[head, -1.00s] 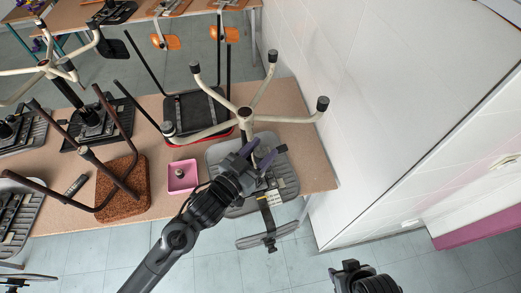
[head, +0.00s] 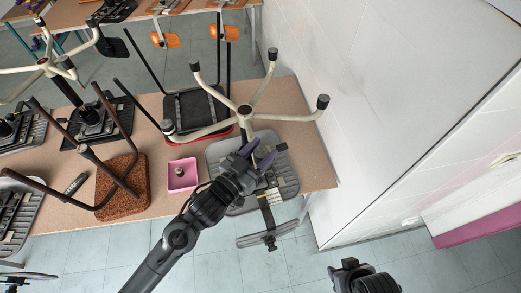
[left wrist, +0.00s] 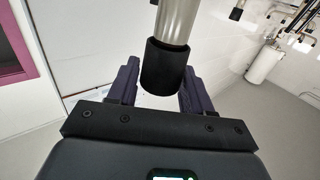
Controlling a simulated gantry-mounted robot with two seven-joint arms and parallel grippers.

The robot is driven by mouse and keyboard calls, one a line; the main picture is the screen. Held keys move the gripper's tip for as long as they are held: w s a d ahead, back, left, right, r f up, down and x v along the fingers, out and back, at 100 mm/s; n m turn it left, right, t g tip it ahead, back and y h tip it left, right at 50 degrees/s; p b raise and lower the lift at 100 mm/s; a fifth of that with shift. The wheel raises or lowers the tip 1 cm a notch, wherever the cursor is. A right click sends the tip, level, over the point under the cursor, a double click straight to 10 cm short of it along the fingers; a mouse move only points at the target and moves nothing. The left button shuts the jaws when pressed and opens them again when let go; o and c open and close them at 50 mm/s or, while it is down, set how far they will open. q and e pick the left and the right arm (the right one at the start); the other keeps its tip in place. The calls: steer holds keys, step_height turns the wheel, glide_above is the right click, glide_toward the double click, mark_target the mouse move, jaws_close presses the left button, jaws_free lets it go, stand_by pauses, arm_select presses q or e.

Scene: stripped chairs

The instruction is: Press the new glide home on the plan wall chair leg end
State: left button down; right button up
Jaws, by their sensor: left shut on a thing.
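The plan wall chair stands upside down on the table, its pale star base (head: 246,113) upward and dark glides on its leg ends. One leg points toward my left gripper (head: 257,160), which is shut at that leg's end. In the left wrist view, a black glide (left wrist: 163,66) sits around the end of the metal leg (left wrist: 177,20), between the fingers of my left gripper (left wrist: 160,88). How far the glide is seated cannot be told. My right gripper (head: 350,265) is at the bottom of the head view, away from the table; its jaws cannot be made out.
A pink tray (head: 182,189) with a small part in it lies left of my left gripper. The brown table (head: 312,150) holds other upturned chairs and a brown seat (head: 123,183). A white wall (head: 400,100) closes off the right side. Floor is free in front.

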arm_select(q)
steer(key=shift+f+b, duration=0.5)
steer(key=shift+f, duration=0.45)
steer(key=shift+f+b, duration=0.5)
steer(key=shift+f, duration=0.4)
steer(key=shift+c, duration=2)
jaws_free()
